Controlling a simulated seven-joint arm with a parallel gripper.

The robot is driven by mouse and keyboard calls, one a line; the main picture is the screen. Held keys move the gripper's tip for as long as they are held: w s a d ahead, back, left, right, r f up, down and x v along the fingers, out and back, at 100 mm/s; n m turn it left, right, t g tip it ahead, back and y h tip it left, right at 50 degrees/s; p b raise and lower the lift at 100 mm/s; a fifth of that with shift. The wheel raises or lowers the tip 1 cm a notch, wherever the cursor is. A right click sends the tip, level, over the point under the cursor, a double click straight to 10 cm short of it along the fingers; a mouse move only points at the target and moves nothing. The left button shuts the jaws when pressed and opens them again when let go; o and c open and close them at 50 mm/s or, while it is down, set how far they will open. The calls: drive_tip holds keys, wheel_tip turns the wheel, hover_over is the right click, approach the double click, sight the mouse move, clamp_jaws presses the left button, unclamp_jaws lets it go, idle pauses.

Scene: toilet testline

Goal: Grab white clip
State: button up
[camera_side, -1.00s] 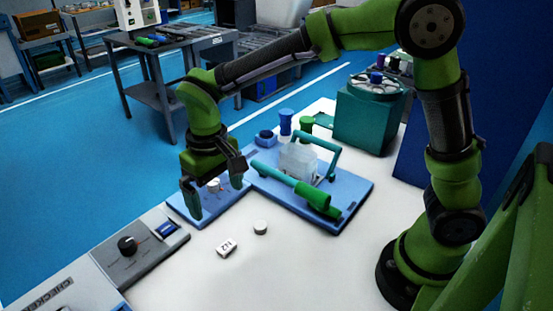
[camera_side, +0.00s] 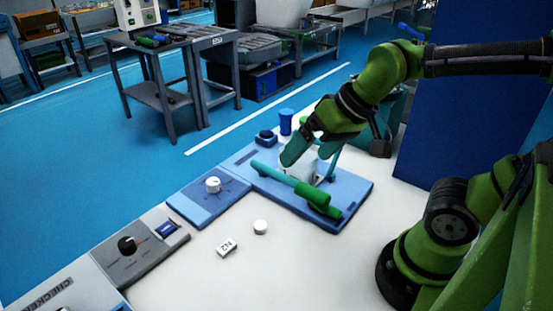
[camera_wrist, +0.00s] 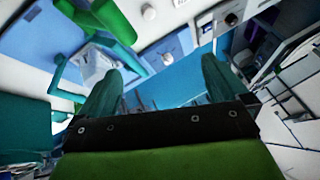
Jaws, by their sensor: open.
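My gripper (camera_side: 313,152) is open above the blue fixture plate (camera_side: 349,189), in front of a translucent white block (camera_side: 303,166) that it partly hides. In the wrist view its two teal fingers (camera_wrist: 160,68) are spread apart with nothing between them. The white block (camera_wrist: 95,63) shows there beyond the left finger. A small white block marked N2 (camera_side: 227,247) and a white round cap (camera_side: 260,227) lie on the white table. I cannot tell which white piece is the clip.
A green handle (camera_side: 312,195) lies across the fixture front. A blue bottle-shaped part (camera_side: 285,121) and blue ring (camera_side: 265,137) stand behind. A blue panel with white knob (camera_side: 213,185) and grey checker box (camera_side: 139,245) are left.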

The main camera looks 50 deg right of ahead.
drive_tip(key=shift+s+d+r+t, duration=0.3)
drive_tip(key=shift+s+d, duration=0.2)
drive_tip(key=shift+s+d+r+m, duration=0.15)
drive_tip(key=shift+d+r+m, duration=0.05)
drive_tip(key=shift+d+m, duration=0.1)
drive_tip(key=shift+c, duration=0.5)
drive_tip(key=shift+d+r+t, duration=0.2)
drive_tip(key=shift+r+t, duration=0.1)
drive_tip(key=c, duration=0.3)
drive_tip(key=shift+c, duration=0.2)
drive_tip(key=n+g+h, duration=0.2)
drive_tip(key=n+g, duration=0.2)
drive_tip(key=g, duration=0.3)
hover_over(228, 247)
wheel_tip(228, 247, down, 8)
drive_tip(key=r, duration=0.1)
drive_tip(key=shift+m, duration=0.3)
wheel_tip(228, 247, down, 17)
drive_tip(key=shift+f, duration=0.1)
